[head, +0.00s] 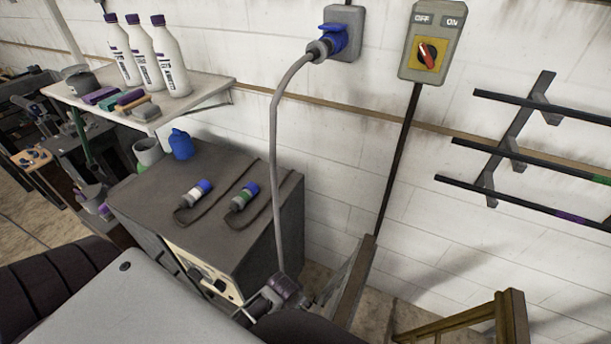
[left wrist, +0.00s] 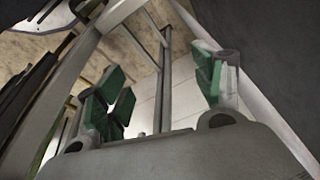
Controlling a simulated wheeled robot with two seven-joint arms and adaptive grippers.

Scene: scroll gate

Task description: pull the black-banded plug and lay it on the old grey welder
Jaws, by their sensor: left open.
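A blue plug (head: 325,45) with a dark band sits in the wall socket (head: 345,18). Its grey cable (head: 275,150) hangs down the wall past the welder's right side. The old grey welder (head: 227,160) is a box with a dark top and cream front panel. On its top lie two other blue-ended plugs, one white-banded (head: 196,192) and one green-banded (head: 243,198). My left gripper (head: 275,300) is low, by the welder's front right corner, well below the socketed plug. Its green-padded fingers (left wrist: 160,95) stand apart in the left wrist view. My right gripper is not visible.
A switch box (head: 430,42) with a red knob is right of the socket. A wall rack (head: 515,140) stands out at the right. A shelf (head: 205,92) with white bottles (head: 170,60) is above left. A blue jug (head: 181,145) stands on the welder's back left. A wooden rail (head: 460,322) is lower right.

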